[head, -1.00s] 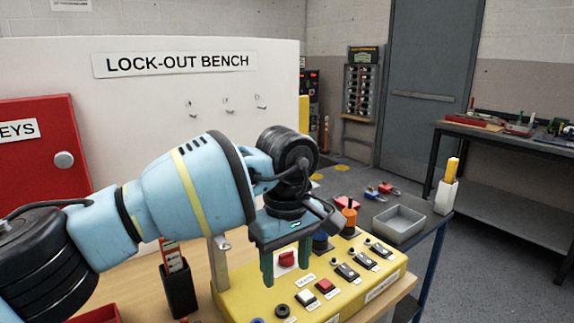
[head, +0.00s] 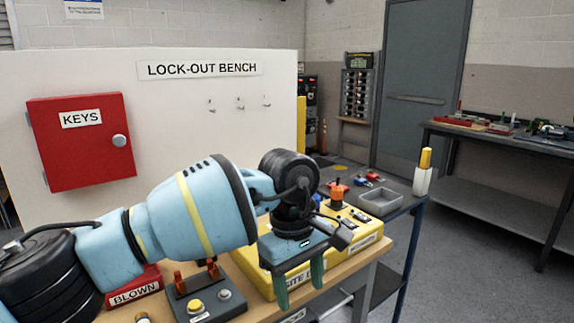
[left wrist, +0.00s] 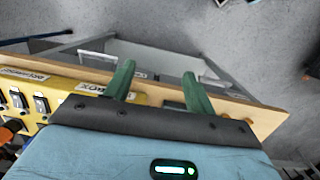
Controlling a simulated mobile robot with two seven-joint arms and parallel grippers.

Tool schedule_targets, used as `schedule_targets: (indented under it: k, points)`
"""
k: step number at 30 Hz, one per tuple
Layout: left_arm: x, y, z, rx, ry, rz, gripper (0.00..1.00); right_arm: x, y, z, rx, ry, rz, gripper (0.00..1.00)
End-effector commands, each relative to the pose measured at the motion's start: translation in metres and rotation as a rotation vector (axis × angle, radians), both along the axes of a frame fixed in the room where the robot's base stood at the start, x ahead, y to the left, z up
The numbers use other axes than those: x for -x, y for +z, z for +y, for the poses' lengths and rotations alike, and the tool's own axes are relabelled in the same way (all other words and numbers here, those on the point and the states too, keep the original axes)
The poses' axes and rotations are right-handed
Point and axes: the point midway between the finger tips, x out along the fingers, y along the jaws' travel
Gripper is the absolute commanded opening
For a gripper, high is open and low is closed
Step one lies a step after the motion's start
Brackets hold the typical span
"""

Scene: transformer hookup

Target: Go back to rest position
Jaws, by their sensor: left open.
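My left gripper (head: 300,284) is open and empty, with its two green fingers pointing down over the front edge of the wooden bench (head: 362,268). In the left wrist view its fingers (left wrist: 160,85) are spread apart with nothing between them. The yellow switch box (head: 258,280) stands on the bench beside and behind the gripper, partly hidden by my left arm. The box also shows in the left wrist view (left wrist: 62,102), with its switches to the left of the fingers. My right gripper is not in view.
A red key cabinet (head: 85,143) hangs on the white lock-out board (head: 200,110). A grey panel with a yellow button (head: 207,292) and a red BLOWN bin (head: 133,291) are near my arm. A grey tray (head: 380,202) is at the right. Open floor (head: 470,270) lies right of the bench.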

Motion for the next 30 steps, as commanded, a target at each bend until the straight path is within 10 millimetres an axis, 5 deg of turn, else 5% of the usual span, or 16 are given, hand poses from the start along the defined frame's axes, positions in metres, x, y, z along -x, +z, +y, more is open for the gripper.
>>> schedule_targets:
  k: [10,18,24,30]
  points:
    - [0.068,-0.045,-0.071,0.376,0.123,0.346,0.55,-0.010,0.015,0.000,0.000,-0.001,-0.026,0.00]
    - [0.126,-0.039,-0.121,0.736,0.384,0.800,0.55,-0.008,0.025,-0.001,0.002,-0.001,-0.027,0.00]
    - [0.142,-0.020,-0.132,0.946,0.643,1.172,0.55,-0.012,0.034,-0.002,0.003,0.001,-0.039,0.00]
    - [0.135,-0.009,-0.119,1.100,0.937,1.560,0.55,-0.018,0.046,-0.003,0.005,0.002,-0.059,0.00]
